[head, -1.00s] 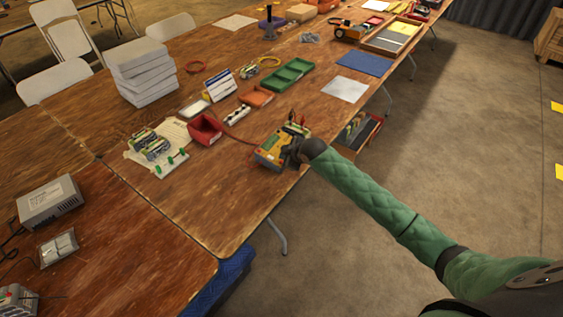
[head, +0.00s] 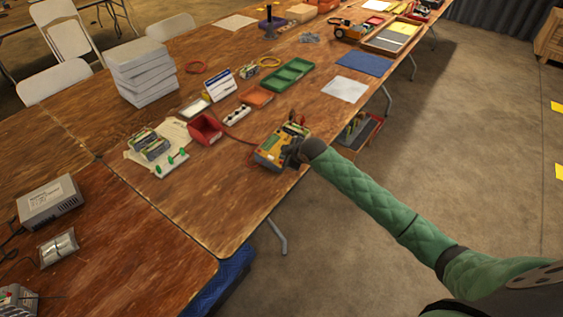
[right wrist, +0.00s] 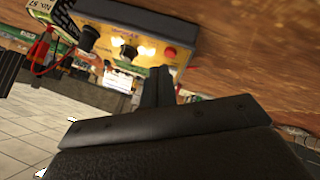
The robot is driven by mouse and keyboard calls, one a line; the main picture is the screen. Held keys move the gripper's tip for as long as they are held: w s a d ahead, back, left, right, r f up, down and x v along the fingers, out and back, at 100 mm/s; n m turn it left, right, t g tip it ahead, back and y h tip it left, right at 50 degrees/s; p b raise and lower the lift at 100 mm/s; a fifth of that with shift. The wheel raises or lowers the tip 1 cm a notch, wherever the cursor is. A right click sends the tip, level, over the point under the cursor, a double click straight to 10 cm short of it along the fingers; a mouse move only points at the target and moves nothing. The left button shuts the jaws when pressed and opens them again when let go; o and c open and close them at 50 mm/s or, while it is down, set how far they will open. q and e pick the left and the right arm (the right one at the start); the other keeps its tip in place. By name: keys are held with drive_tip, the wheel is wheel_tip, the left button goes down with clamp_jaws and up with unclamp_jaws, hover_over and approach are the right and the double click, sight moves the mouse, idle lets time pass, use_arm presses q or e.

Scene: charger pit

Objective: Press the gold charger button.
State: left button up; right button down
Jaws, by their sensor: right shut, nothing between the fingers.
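The gold charger (head: 268,156) is a yellow-gold box with a dark grey top, near the right edge of the wooden table in the head view. In the right wrist view the charger's yellow front panel (right wrist: 150,60) shows a round red button (right wrist: 170,52), a black knob and bright glare spots. My right gripper (head: 291,154) is shut and empty, close in front of the charger's panel. Its dark fingers (right wrist: 158,75) point at the panel in the right wrist view, just below and left of the red button. I cannot tell whether they touch it. My left gripper is out of view.
Red and black leads (right wrist: 45,60) hang beside the charger. On the table (head: 185,210) a red bin (head: 206,129), a green tray (head: 289,74) and a board with green pegs (head: 155,152) stand behind and left of it. Open floor (head: 440,130) lies to the right.

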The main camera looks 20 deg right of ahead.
drive_tip(key=shift+f, duration=0.15)
drive_tip(key=shift+f, duration=0.25)
drive_tip(key=shift+a+f, duration=0.15)
drive_tip(key=shift+f, duration=0.25)
idle(1.2)
drive_tip(key=shift+r, duration=0.1)
drive_tip(key=shift+r+p, duration=0.55)
drive_tip(key=shift+p, duration=0.15)
drive_tip(key=shift+r, duration=0.1)
drive_tip(key=shift+r, duration=0.15)
drive_tip(key=r+p, duration=0.4)
drive_tip(key=shift+s+d+r, duration=0.35)
drive_tip(key=shift+s+d, duration=0.05)
